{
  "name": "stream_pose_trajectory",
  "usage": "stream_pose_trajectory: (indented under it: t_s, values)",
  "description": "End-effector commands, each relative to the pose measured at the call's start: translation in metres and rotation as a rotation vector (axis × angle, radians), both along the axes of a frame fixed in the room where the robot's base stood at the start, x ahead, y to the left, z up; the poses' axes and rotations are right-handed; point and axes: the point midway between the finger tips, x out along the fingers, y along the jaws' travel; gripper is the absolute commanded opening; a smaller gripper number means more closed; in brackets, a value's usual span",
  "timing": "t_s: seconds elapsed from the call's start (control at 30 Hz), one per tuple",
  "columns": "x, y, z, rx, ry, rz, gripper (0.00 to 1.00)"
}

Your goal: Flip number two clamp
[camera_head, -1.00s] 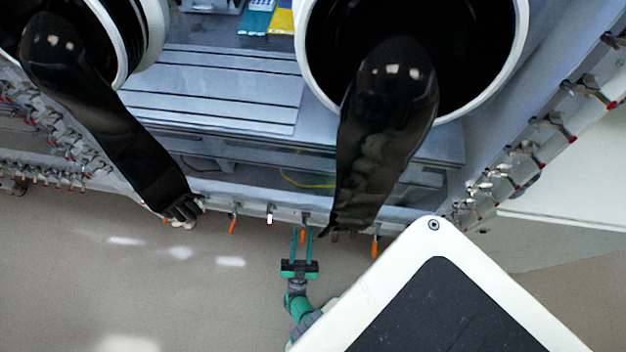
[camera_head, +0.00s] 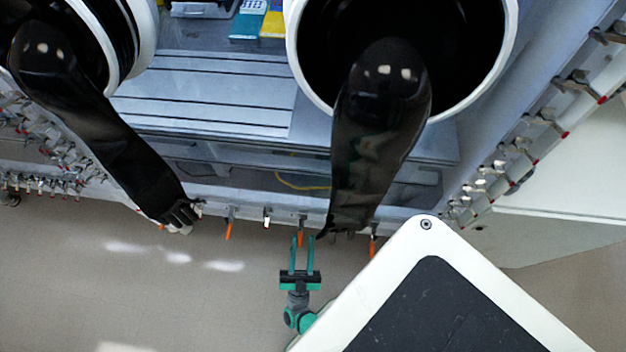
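A row of toggle clamps runs along the glovebox's lower front edge. Orange-tipped ones show at the left (camera_head: 229,230), the middle (camera_head: 300,238) and the right (camera_head: 373,246). Another clamp with a white handle (camera_head: 267,218) sits between the left and middle ones. I cannot tell which clamp is number two. My green gripper (camera_head: 302,241) is open below the edge, its two fingers pointing up the picture. The middle orange handle lies between the fingertips in the picture, with gaps on both sides. No contact is visible, and depth is hard to judge.
Two black gloves hang from round ports; the right glove (camera_head: 380,140) ends just right of my fingertips. The left glove (camera_head: 110,140) hangs farther away. More clamps line the slanted right edge (camera_head: 520,150). The floor (camera_head: 100,290) at lower left is clear.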

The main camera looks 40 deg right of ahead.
Motion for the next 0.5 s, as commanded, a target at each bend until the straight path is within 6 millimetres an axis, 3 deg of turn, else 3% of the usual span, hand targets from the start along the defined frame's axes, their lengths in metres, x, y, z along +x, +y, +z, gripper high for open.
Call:
stream_pose_trajectory:
  t_s: [0.5]
  values:
    - [-0.074,0.036,0.045,0.001,0.001,-0.006,0.30]
